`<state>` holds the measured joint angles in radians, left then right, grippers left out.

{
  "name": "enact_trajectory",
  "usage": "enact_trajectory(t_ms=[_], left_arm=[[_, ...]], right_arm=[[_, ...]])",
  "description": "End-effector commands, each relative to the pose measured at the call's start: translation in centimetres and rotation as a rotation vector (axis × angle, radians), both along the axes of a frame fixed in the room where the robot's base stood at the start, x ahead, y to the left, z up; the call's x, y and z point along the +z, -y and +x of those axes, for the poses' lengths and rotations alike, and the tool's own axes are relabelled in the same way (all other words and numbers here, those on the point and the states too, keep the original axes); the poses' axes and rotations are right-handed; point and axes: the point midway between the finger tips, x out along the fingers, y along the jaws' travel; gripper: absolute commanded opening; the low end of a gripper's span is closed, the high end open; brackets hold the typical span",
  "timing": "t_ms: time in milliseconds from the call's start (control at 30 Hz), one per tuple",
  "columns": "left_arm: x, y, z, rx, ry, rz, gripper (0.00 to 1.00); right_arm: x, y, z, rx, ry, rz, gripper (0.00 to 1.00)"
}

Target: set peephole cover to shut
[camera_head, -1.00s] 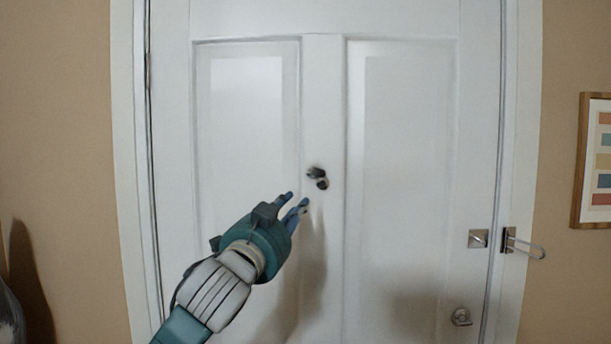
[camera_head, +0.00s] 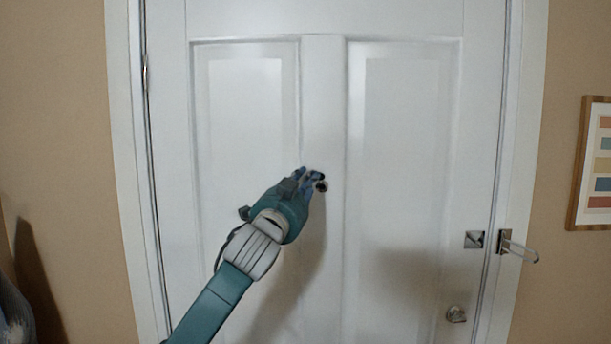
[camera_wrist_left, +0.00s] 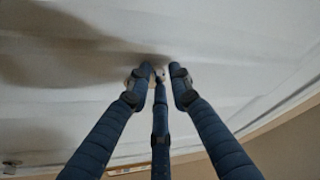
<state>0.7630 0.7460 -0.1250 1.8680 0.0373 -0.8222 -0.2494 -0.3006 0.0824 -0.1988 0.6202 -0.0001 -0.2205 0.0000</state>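The white door (camera_head: 405,150) fills most of the head view. The peephole (camera_head: 321,187) is a small dark metal ring on its middle stile. Its dark cover (camera_head: 319,175) sits at the ring's upper edge, partly behind my fingers, with the ring left largely uncovered. My left gripper (camera_head: 309,176) is at the peephole, its blue fingertips just left of and over the cover. In the left wrist view the fingers (camera_wrist_left: 160,74) stand apart, with a small pale bit between the tips. I cannot tell whether they touch the cover. My right gripper is not in view.
A latch plate (camera_head: 474,239) and a swing-bar guard (camera_head: 517,246) are at the door's right edge, with a knob (camera_head: 456,314) below. A framed picture (camera_head: 592,165) hangs on the right wall. The door face around the peephole is otherwise clear.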

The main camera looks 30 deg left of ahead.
Motion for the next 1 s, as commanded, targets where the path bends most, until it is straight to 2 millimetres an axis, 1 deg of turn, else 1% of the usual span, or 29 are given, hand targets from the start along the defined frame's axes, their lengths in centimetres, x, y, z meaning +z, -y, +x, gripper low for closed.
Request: enact_trajectory(t_ms=[167, 200, 267, 1000], left_arm=[[-0.04, 0.02, 0.00, 0.000, 0.000, 0.000, 0.20], [-0.05, 0.01, -0.01, 0.000, 0.000, 0.000, 0.12], [-0.04, 0.02, -0.01, 0.000, 0.000, 0.000, 0.00], [-0.13, 0.01, -0.04, 0.000, 0.009, -0.015, 0.00]], right_arm=[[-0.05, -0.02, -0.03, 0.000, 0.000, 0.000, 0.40], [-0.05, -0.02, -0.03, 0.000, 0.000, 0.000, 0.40], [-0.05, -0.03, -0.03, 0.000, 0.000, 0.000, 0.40], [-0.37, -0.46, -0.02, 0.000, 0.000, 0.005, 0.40]])
